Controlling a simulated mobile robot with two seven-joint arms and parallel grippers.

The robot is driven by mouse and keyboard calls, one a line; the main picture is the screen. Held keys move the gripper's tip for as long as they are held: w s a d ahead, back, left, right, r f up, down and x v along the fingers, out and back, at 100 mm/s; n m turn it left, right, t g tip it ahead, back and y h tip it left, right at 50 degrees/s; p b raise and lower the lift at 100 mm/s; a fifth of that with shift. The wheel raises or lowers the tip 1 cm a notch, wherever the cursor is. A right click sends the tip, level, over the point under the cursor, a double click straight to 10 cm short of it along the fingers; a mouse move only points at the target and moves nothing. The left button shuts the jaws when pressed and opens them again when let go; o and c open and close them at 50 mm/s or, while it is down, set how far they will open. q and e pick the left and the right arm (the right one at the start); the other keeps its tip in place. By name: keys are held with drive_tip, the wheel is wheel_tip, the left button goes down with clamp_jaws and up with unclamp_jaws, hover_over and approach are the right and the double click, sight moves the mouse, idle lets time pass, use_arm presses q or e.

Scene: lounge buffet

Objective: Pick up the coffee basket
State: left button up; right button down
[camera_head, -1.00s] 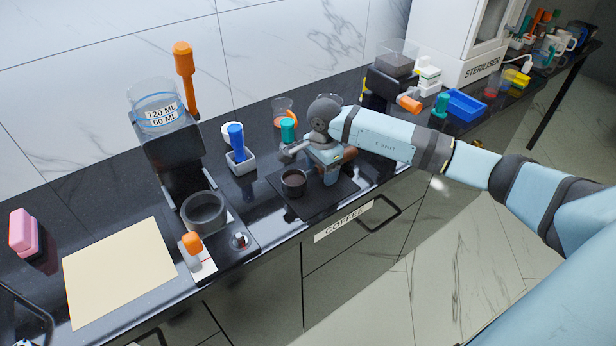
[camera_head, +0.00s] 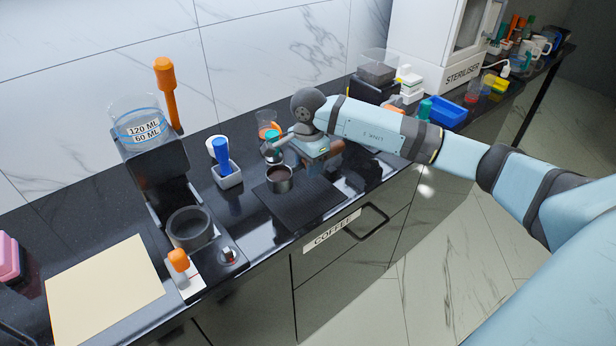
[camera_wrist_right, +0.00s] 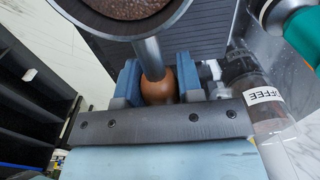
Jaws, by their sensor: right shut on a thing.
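The coffee basket (camera_head: 280,180) is a round metal cup holding brown grounds, above the dark mat (camera_head: 305,207) on the counter. It seems slightly raised off the mat and roughly level. In the right wrist view the basket (camera_wrist_right: 125,12) is at the top edge, partly cut off, its metal stem running down to a brown handle (camera_wrist_right: 158,88). My right gripper (camera_wrist_right: 157,85) is shut on that handle, one blue finger on each side. In the head view my right gripper (camera_head: 299,164) is beside the basket, its fingers mostly hidden. My left gripper is not in view.
A teal-capped container (camera_head: 273,139) stands close behind the basket. A blue-handled tool (camera_head: 222,155) stands in a white holder to the left. The dispenser (camera_head: 160,165) is farther left. A blue tray (camera_head: 445,111) is at right. The counter's front edge is near the mat.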

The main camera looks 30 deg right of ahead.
wheel_tip(320, 180, up, 15)
idle(0.3)
